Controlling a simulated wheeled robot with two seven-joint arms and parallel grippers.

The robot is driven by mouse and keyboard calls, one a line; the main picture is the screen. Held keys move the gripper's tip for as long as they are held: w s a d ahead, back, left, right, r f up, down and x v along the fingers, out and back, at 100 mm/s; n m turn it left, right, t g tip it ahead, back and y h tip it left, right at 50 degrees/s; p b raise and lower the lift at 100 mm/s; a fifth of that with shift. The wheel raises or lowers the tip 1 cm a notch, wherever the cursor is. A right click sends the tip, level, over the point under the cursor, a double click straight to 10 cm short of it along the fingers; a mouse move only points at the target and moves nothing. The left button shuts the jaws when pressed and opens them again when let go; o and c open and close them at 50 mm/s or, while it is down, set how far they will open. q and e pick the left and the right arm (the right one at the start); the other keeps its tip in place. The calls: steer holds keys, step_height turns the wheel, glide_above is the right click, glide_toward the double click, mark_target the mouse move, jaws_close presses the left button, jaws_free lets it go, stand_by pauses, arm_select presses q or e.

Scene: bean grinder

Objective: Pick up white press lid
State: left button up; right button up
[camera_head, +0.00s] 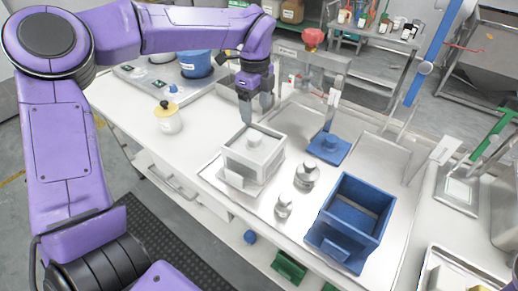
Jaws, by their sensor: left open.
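My left gripper (262,110) comes down from above, behind and slightly right of the lid. It points downward, is open and empty, and appears apart from the lid. My right gripper is not in view.
A blue box (355,213) stands to the right on the tray (290,238). A blue lid (329,148) lies behind it. Two small metal weights (306,175) stand between the boxes. A white pot with a yellow lid (168,118) stands at left, with clear tabletop around it.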

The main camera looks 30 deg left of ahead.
arm_select(q)
glide_above(254, 135)
steer(key=f, duration=0.3)
steer(key=f+p, duration=0.1)
steer(key=f, duration=0.1)
steer(key=shift+w+d+f, duration=0.25)
steer(key=shift+d+f, duration=0.05)
steer(key=shift+d, duration=0.05)
steer(key=shift+s+f, duration=0.1)
steer(key=shift+f, duration=0.25)
steer(key=f, duration=0.1)
steer(key=f+p, duration=0.1)
steer(key=f, duration=0.3)
steer(key=shift+s+a+f+p, duration=0.15)
steer(key=shift+a+p, duration=0.15)
steer(key=shift+p, duration=0.05)
steer(key=c, duration=1.2)
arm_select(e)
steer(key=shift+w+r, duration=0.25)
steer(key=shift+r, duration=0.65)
arm_select(q)
steer(key=shift+c, duration=0.2)
